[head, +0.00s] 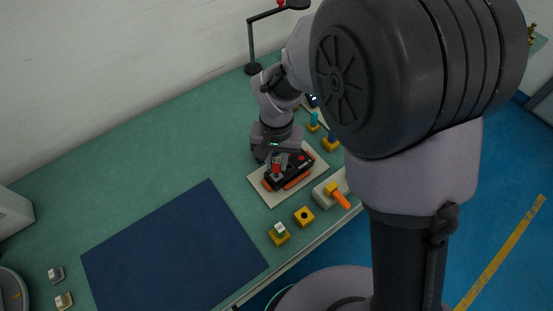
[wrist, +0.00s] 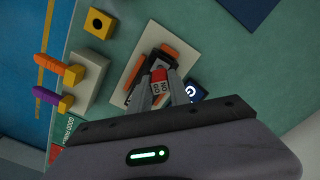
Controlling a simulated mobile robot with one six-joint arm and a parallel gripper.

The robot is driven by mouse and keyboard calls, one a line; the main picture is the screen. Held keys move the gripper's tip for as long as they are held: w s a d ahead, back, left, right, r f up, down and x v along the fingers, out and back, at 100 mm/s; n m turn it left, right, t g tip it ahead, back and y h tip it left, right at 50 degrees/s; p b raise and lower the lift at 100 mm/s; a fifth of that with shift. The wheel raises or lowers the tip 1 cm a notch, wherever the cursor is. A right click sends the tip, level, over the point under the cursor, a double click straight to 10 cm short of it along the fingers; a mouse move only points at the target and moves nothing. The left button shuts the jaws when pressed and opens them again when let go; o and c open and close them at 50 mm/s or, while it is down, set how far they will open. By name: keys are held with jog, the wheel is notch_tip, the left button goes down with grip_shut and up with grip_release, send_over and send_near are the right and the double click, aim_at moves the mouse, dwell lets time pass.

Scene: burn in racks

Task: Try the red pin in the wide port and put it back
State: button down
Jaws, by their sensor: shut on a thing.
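My gripper (wrist: 160,88) is shut on the red pin (wrist: 158,76), a red piece with a white face lettered "NO GO". In the head view the red pin (head: 276,168) shows at the near edge of a black-and-orange fixture, below my gripper (head: 277,157). The fixture (head: 291,174) sits on a cream plate (head: 262,194); it also shows in the wrist view (wrist: 177,50), partly behind my fingers. The pin's lower end is hidden, so I cannot tell whether it is in a port or above one. I cannot make out the wide port.
A grey holder (head: 322,192) carries an orange-handled piece. Yellow blocks with blue pins (head: 331,141) stand behind. A navy mat (head: 175,255) lies clear at left.

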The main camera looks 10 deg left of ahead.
jog(key=shift+f+b, duration=0.3)
jog(key=shift+f, duration=0.05)
dwell(0.6)
dwell(0.9)
jog(key=shift+r+p, duration=2.1)
jog(key=shift+r, duration=0.55)
